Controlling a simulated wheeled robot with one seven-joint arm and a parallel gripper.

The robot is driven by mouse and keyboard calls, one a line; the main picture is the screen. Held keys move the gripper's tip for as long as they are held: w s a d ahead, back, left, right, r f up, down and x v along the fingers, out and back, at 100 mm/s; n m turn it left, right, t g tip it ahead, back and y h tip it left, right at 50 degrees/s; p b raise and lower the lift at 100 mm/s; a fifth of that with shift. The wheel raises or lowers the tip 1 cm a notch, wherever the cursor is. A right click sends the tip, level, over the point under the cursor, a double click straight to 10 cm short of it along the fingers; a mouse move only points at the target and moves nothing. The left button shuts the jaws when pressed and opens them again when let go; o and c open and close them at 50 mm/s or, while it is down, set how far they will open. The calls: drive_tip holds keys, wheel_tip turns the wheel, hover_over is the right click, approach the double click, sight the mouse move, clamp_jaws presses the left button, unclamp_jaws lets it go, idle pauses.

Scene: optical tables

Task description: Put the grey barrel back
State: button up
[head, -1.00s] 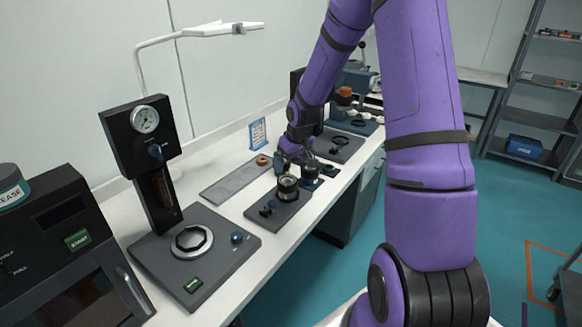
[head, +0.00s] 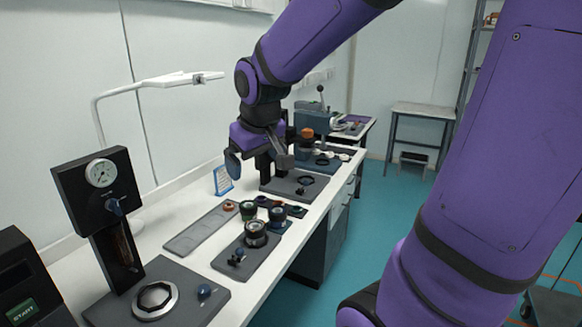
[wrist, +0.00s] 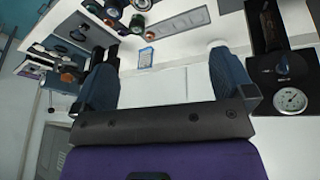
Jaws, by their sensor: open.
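A dark barrel with a pale grey top ring (head: 255,234) stands upright at the rear of a dark fixture plate (head: 240,262); it looks the greyest, but I cannot be sure it is the grey barrel. A green-ringed barrel (head: 248,210) and a blue-ringed barrel (head: 278,217) stand just behind it. The green one also shows in the wrist view (wrist: 137,24). My gripper (head: 258,168) is raised above the bench, behind these barrels in the head view. Its two blue-grey fingers are wide apart, with nothing between them in the wrist view (wrist: 163,82).
A gauge stand (head: 97,190) with a round ringed seat (head: 155,300) stands at the near left. A long grey tray (head: 200,229) lies along the wall side. A small sign (head: 223,180) and another dark plate (head: 295,185) are near my gripper. A lamp (head: 165,80) overhangs the bench.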

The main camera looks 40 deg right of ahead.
drive_tip(key=s+a+r, duration=0.2)
drive_tip(key=s, duration=0.5)
drive_tip(key=s+a+r+t+y, duration=0.1)
drive_tip(key=s+a+r, duration=0.1)
drive_tip(key=s, duration=0.6)
drive_tip(key=shift+s+a+r, duration=0.15)
drive_tip(key=shift+s+r, duration=0.1)
drive_tip(key=shift+r, duration=0.1)
